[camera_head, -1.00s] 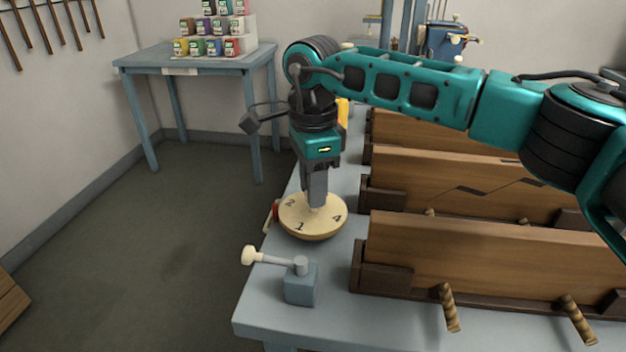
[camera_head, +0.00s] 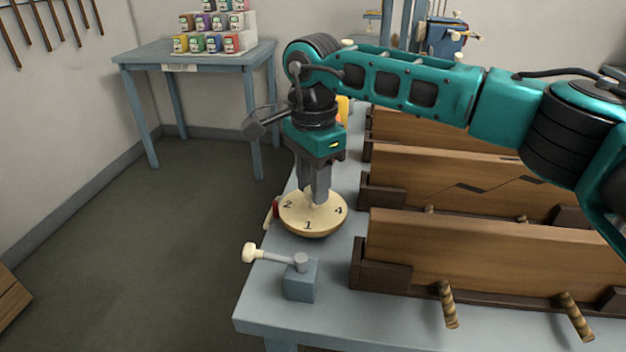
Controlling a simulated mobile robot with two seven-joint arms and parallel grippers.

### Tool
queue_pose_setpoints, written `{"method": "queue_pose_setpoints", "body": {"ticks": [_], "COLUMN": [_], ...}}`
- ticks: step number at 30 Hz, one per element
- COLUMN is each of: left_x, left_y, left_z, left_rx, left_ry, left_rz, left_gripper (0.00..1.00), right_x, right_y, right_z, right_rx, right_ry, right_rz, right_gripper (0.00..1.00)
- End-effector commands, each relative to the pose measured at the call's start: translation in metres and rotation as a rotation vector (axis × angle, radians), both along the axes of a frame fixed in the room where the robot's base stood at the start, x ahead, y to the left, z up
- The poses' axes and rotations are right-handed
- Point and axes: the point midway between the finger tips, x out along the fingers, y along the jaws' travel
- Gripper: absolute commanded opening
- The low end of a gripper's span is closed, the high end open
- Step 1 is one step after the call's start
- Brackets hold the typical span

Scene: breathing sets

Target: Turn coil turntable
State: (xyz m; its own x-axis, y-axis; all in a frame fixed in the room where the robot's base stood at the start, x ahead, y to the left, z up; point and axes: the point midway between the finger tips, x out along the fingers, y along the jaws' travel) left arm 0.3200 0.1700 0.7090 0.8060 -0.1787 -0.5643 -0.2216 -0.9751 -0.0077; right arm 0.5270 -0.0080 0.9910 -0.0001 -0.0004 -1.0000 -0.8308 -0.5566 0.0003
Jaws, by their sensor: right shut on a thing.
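The coil turntable (camera_head: 311,225) is a round, pale wooden disc marked 1, 2 and 4 near the left edge of the workbench. The 1 faces the front, the 2 is at the left and the 4 at the right. My right gripper (camera_head: 316,198) points straight down over the disc's middle. Its fingers are shut on the small pale knob at the centre, which they mostly hide. Any mark at the back of the disc is hidden by the gripper. My left gripper is out of view.
A blue-grey block with a white-knobbed lever (camera_head: 300,279) stands in front of the turntable. Wooden boards in dark holders (camera_head: 490,255) fill the bench (camera_head: 340,300) to the right. A small red item (camera_head: 273,212) sits at the disc's left. A side table (camera_head: 200,58) carries coloured jars.

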Motion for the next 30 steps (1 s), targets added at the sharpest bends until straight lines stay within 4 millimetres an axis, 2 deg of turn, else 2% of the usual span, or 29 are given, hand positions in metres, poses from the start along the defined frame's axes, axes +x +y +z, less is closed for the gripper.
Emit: {"method": "queue_pose_setpoints", "body": {"ticks": [2,3,10,20,23,30], "left_x": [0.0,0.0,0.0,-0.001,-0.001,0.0], "left_y": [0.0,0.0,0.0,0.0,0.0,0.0], "left_z": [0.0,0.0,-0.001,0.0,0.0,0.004], "left_rx": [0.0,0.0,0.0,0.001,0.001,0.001], "left_ry": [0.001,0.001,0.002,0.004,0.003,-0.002], "left_rz": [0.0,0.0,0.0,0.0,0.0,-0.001], "left_gripper": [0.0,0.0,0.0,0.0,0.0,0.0], "right_x": [0.0,0.0,0.0,0.001,0.001,0.001], "right_y": [0.0,0.0,0.0,0.0,0.0,0.001], "right_z": [0.001,0.001,0.001,0.007,0.021,0.074], "right_rx": [0.001,0.001,0.001,0.001,0.002,0.002], "right_ry": [-0.002,-0.002,-0.001,-0.002,-0.002,-0.005], "right_rz": [-0.001,-0.001,-0.002,-0.002,-0.002,-0.001], "right_gripper": [0.0,0.35,0.56,0.56,0.56,0.56]}}
